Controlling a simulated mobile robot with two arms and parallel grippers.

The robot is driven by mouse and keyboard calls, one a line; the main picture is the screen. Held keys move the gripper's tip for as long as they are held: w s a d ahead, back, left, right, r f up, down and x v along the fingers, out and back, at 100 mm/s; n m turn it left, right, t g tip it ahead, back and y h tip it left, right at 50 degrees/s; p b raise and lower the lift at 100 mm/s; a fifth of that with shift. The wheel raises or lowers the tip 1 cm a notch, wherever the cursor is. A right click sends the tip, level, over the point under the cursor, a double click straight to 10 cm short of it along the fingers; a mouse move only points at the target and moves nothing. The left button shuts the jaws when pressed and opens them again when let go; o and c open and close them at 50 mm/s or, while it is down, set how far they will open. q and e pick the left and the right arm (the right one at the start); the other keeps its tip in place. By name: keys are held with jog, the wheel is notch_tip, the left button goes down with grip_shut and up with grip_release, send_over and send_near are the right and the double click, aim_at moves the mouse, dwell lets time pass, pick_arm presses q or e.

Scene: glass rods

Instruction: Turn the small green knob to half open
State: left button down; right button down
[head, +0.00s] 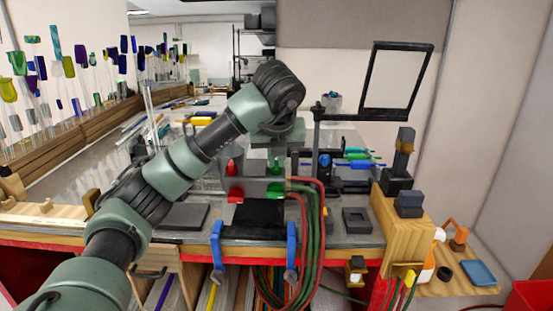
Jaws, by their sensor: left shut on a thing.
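A grey valve block (258,186) stands at the front of the bench, with red knobs (236,194) on its left and a green knob (278,187) on its right front. My left arm comes in from the lower left, bends at the top centre and reaches down behind the block. My left gripper (276,163) is at the right part of the block, shut on the small green knob, which its fingers and wrist mostly hide. The knob's turn angle cannot be read. My right gripper is not in view.
Red and green hoses (318,215) run from the block's right side over the bench edge. Blue clamps (291,246) grip the front edge. A black framed panel (397,80) stands right. Glass rods (160,100) line the left. A dark pad (183,217) lies left of the block.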

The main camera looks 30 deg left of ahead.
pick_arm(q)
jog(key=shift+r, duration=0.1)
jog(key=c, duration=1.5)
grip_release()
jog(key=v, duration=0.7)
jog(key=shift+s+r, duration=0.2)
jog(key=shift+r, duration=0.05)
jog(key=shift+d, duration=0.15)
